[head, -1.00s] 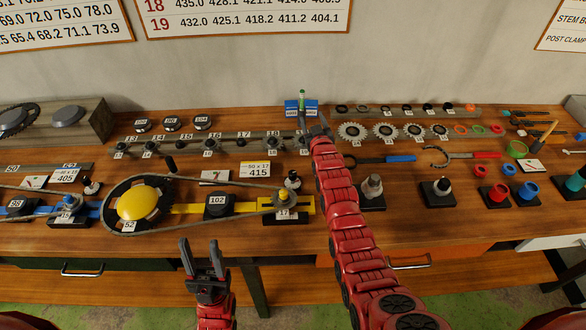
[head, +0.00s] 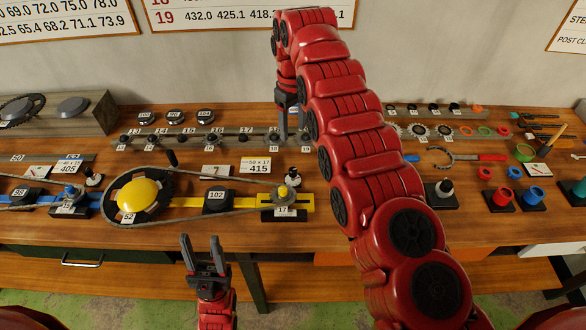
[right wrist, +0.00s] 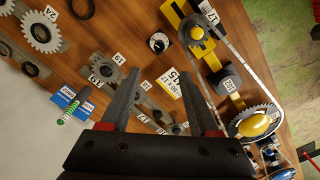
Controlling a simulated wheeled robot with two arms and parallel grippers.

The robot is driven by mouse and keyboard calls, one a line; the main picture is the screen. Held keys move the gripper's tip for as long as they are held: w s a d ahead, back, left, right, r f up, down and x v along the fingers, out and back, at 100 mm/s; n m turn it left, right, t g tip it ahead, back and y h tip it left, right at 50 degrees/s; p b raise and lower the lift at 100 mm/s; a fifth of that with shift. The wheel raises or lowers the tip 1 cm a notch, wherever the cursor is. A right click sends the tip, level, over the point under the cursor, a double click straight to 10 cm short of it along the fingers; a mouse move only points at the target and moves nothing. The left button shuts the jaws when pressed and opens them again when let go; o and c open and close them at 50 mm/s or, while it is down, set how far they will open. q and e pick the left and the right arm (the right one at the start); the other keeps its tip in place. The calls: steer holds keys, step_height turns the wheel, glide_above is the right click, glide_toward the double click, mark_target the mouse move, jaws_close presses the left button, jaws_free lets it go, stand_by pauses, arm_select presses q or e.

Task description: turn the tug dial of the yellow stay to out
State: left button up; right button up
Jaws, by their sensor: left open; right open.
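The yellow stay (head: 184,208) lies along the bench, with a large chainring at its left end, block 102 in the middle and cog 17 at its right end, joined by a chain. It also shows in the right wrist view (right wrist: 178,15). A small black-and-white dial (head: 292,174) stands just behind its right end and shows in the right wrist view (right wrist: 158,43); its setting is too small to read. My right gripper (head: 291,118) is open above the cog row behind the dial, apart from it; its fingers show in the right wrist view (right wrist: 158,68). My left gripper (head: 202,243) is open and empty before the bench.
A row of numbered cogs (head: 208,141) stands behind the stay. A 415 card (head: 255,167) lies left of the dial. A blue block with a green-tipped pin (right wrist: 68,105) is near my right gripper. The blue stay (head: 45,200) lies left.

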steer(key=b, duration=0.8)
glide_above(293, 169)
step_height(293, 169, down, 9)
steer(key=shift+s+f, duration=0.1)
steer(key=shift+d+f+p, duration=0.15)
steer(key=shift+f+p, duration=0.1)
steer(key=shift+p, duration=0.2)
step_height(293, 169, down, 5)
steer(key=shift+f+p, duration=0.1)
steer(key=shift+p, duration=0.55)
steer(key=shift+f, duration=0.7)
jaws_close()
